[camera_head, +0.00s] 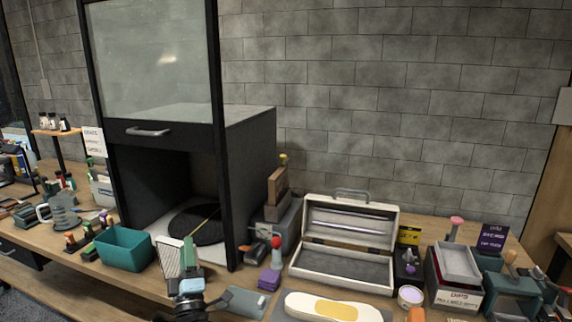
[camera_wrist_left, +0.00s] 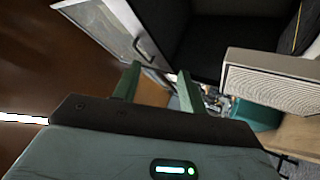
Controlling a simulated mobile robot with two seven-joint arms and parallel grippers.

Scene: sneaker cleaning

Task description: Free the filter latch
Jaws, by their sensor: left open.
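A filter panel with a pale frame and a grey ridged face (camera_head: 169,257) stands near the front of the black booth in the head view. In the left wrist view the filter panel (camera_wrist_left: 270,83) is at the right, beside the open fingers and not between them. My left gripper (camera_head: 188,262) is just right of the filter panel in the head view. Its green fingers (camera_wrist_left: 160,76) are apart with nothing gripped between them. I cannot make out the filter latch in either view. My right gripper is not in view.
The black booth (camera_head: 232,190) has its glass front (camera_head: 155,55) raised over a dark turntable (camera_head: 195,226). A teal bin (camera_head: 124,250) stands left of my left gripper. An open white case (camera_head: 345,265) and a sneaker insole (camera_head: 325,307) lie right. The bench is crowded.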

